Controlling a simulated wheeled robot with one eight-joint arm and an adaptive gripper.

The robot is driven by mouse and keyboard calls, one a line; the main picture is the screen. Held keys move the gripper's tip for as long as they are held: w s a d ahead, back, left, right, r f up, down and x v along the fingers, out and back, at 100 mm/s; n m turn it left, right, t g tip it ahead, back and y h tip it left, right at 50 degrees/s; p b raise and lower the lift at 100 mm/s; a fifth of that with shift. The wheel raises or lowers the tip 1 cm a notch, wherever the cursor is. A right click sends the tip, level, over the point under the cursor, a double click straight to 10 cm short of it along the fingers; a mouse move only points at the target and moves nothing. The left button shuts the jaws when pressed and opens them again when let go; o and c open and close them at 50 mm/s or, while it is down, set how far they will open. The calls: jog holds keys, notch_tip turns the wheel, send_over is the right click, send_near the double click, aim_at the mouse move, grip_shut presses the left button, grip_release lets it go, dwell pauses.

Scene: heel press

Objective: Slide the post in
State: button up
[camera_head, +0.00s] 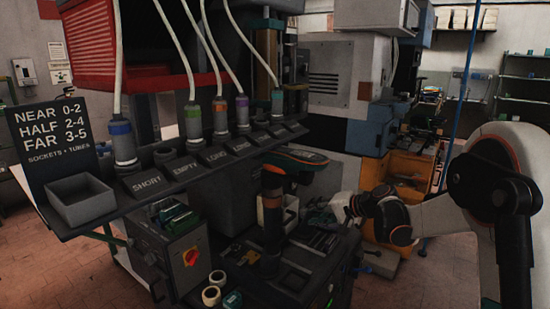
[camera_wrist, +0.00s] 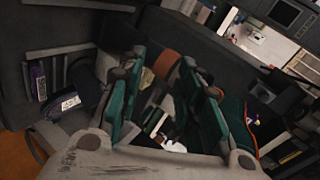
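In the head view a dark upright post (camera_head: 272,215) with a brown-orange band stands at the middle of the press, below a dark green, orange-edged part (camera_head: 294,159). I cannot tell whether the post is fully seated; its foot is among dark parts. My gripper (camera_head: 355,207) is to the right of the post, apart from it. In the wrist view the two green-padded fingers of my gripper (camera_wrist: 163,100) are spread, with nothing visibly clamped. A brown-orange round piece (camera_wrist: 167,64) shows beyond the fingertips, probably the post's band. A green, orange-edged piece (camera_wrist: 238,120) shows at right.
A dark rack (camera_head: 215,163) with several labelled sockets and upright hosed tubes (camera_head: 121,141) runs along the left. A grey tray (camera_head: 81,199) and a sign (camera_head: 50,130) stand at its left end. Tape rolls (camera_head: 211,296) lie at the front. A blue pole (camera_head: 463,95) stands behind my arm.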

jog(key=s+r+n+h, duration=0.15)
jog(key=s+r, duration=0.35)
jog(key=s, duration=0.5)
jog(key=s+d+f+n+h, duration=0.1)
jog(key=s+d+n+h, duration=0.1)
jog(key=s, duration=1.4)
jog(key=s+d+f+n+h, duration=0.1)
jog(key=s+d+h, duration=0.4)
jog(key=s, duration=1.1)
jog(key=shift+n+g+h, duration=0.3)
jog(key=shift+n+h, duration=0.15)
jog(key=shift+n, duration=0.1)
